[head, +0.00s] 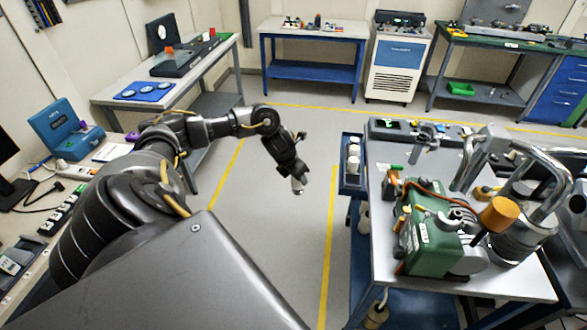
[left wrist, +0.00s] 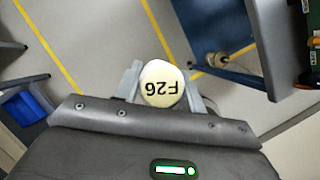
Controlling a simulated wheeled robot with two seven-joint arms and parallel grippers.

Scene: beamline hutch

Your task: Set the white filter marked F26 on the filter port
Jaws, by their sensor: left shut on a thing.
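My left gripper (head: 299,180) hangs over open floor, left of the cart, pointing down. In the head view only a small pale bit shows at the fingertips. I cannot tell for sure which part is the filter port. My right gripper is not in view.
A metal-topped cart (head: 500,285) at right holds a green pump (head: 430,243) and steel chamber (head: 520,235). A blue side tray (head: 350,182) on its left edge holds white cylinders (head: 353,163). A workbench (head: 112,143) stands at left. The floor between is clear.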

